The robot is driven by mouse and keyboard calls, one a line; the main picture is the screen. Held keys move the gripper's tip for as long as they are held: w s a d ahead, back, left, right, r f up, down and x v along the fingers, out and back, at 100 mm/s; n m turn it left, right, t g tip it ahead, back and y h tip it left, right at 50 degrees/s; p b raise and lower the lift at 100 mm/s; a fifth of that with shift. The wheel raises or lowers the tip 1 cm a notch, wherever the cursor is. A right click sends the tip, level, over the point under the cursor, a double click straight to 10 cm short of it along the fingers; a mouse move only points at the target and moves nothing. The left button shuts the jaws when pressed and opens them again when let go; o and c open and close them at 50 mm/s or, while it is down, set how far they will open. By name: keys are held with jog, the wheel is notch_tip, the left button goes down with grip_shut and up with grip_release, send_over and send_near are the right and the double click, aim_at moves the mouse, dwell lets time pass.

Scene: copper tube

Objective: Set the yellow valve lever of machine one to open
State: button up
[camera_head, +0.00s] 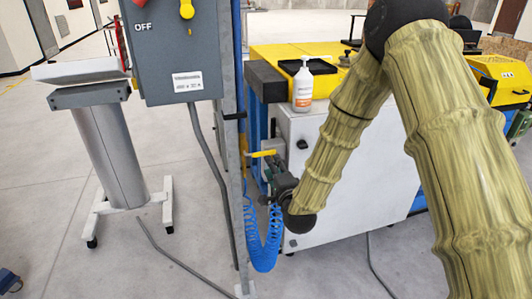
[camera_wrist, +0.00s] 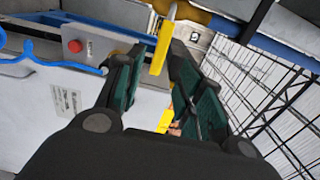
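The yellow valve lever (camera_head: 262,153) shows in the head view as a short, nearly horizontal bar beside the grey post, at the left end of the machine. In the wrist view the yellow lever (camera_wrist: 162,48) stands between the tips of my gripper (camera_wrist: 156,62). The dark green finger pads are apart on either side of it, so the gripper is open; I cannot tell whether either pad touches the lever. In the head view my gripper (camera_head: 274,178) is just below and right of the lever, partly hidden by the wrist. The valve body is hard to make out.
A blue coiled hose (camera_head: 263,245) hangs beside my wrist. The machine's white cabinet (camera_head: 345,175) is close on the right, with a white bottle (camera_head: 303,86) on top. A grey switch box (camera_head: 172,50) stands left. Wire mesh (camera_wrist: 265,95) is close on the wrist view's right.

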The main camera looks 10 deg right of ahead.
aim_at(266, 154)
jog(key=w, duration=0.3)
jog(key=w+a+p, duration=0.1)
jog(key=w, duration=0.1)
jog(key=w+p, duration=0.1)
jog(key=w, duration=0.2)
jog(key=shift+w+a+f, duration=0.1)
jog(key=shift+w+a, duration=0.2)
jog(key=shift+c, duration=0.3)
grip_shut()
